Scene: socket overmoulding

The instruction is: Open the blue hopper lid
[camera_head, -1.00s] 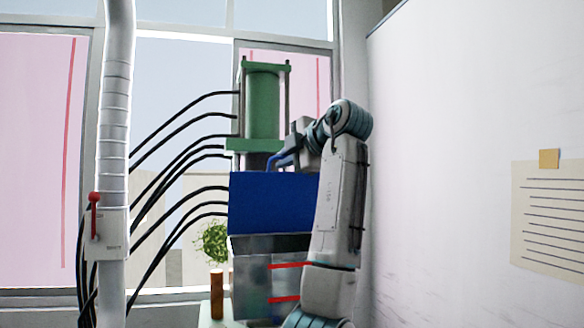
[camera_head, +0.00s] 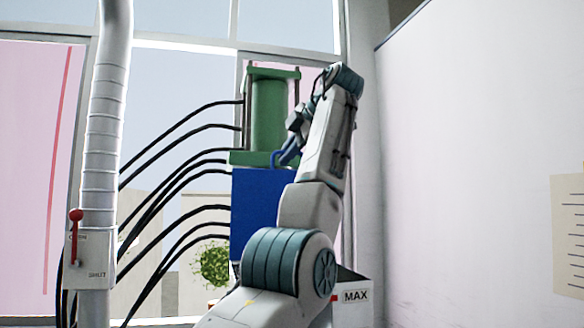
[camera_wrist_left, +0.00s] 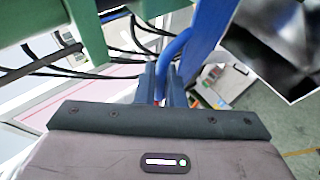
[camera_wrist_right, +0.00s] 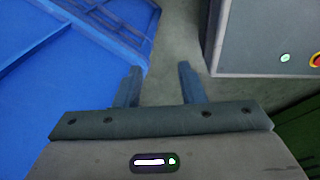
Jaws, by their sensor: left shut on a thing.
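The blue hopper lid (camera_head: 262,200) stands raised and roughly upright in front of the green press; my left arm covers its lower right part. My left gripper (camera_head: 288,142) is at the lid's upper right, shut on the blue lid handle (camera_head: 290,155). In the left wrist view the handle (camera_wrist_left: 176,46) runs between the two fingers, beside the lid's blue edge (camera_wrist_left: 207,38). The hopper (camera_head: 352,300), marked MAX, shows partly behind my arm, its top dark inside. My right gripper (camera_wrist_right: 158,88) is open and empty, seen only in the right wrist view.
The green press (camera_head: 268,115) stands behind the lid, with several black hoses running left from it. A white pipe with a red lever (camera_head: 76,225) is at left. A large blue ribbed thing (camera_wrist_right: 70,60) and a grey control box (camera_wrist_right: 265,40) flank my right gripper.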

